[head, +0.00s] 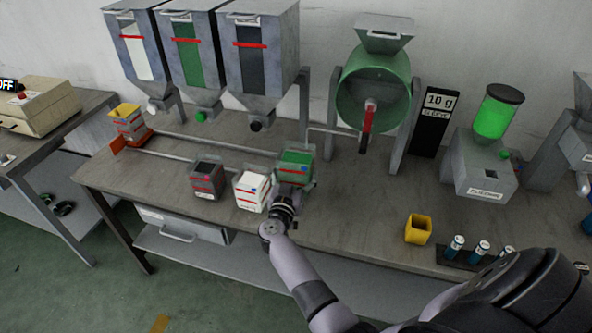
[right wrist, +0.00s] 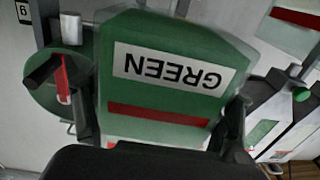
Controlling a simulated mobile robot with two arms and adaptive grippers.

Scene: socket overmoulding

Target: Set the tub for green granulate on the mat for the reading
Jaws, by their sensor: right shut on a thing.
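The tub for green granulate (head: 294,167) is green with white and red bands. In the right wrist view the green tub (right wrist: 170,70) fills the middle, its label GREEN upside down. My right gripper (head: 290,187) is shut on this tub, with a dark finger on each side in the right wrist view (right wrist: 160,125). The tub is over the bench, right of the white tub; I cannot tell whether it touches the top. I cannot make out the mat for certain. My left gripper is not in view.
A dark tub (head: 206,180) and a white tub (head: 252,191) stand at the bench's front edge. A yellow-topped tub (head: 126,120) stands at the far left. Three hoppers (head: 200,60) and a green drum (head: 375,88) stand behind. A yellow cup (head: 418,229) is at right.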

